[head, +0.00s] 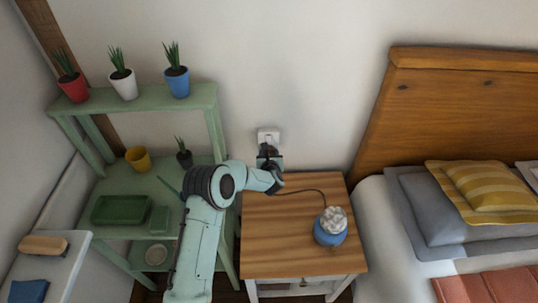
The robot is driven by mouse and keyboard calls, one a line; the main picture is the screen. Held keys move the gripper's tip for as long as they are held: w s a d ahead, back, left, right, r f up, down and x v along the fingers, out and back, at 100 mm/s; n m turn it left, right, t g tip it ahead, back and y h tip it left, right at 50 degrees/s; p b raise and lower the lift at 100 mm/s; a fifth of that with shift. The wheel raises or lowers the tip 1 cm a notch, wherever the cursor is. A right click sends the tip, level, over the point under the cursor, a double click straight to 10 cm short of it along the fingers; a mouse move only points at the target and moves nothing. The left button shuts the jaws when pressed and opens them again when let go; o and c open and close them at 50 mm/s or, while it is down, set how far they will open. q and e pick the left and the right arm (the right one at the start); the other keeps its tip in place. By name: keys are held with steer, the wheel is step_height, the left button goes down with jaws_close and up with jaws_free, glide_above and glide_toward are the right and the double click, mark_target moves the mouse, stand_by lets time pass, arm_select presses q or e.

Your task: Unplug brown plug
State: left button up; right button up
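A white wall outlet (268,136) is on the wall above the back of the wooden nightstand (285,255). The plug shows only as a small brownish-dark shape (267,150) at the outlet's lower part, mostly hidden by my gripper. My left gripper (269,158) is at the outlet, directly in front of the plug. Its fingers are too small and dark to tell whether they are closed on it. A dark cord (305,190) runs over the nightstand to a blue pot-like object with a whitish top (331,226). My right gripper is out of view.
A green shelf unit (130,180) stands left of the nightstand, with red (74,90), white (123,86) and blue (177,83) plant pots on top. A bed with a wooden headboard (450,110) stands close on the right. The nightstand's front left is clear.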

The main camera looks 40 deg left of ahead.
arm_select(q)
steer(key=shift+s+d+b, duration=1.8)
steer(key=shift+s+b, duration=0.05)
steer(key=shift+s, duration=0.25)
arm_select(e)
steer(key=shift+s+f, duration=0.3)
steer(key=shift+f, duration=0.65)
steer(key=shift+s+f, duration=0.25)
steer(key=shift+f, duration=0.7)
arm_select(q)
steer(key=shift+d, duration=0.1)
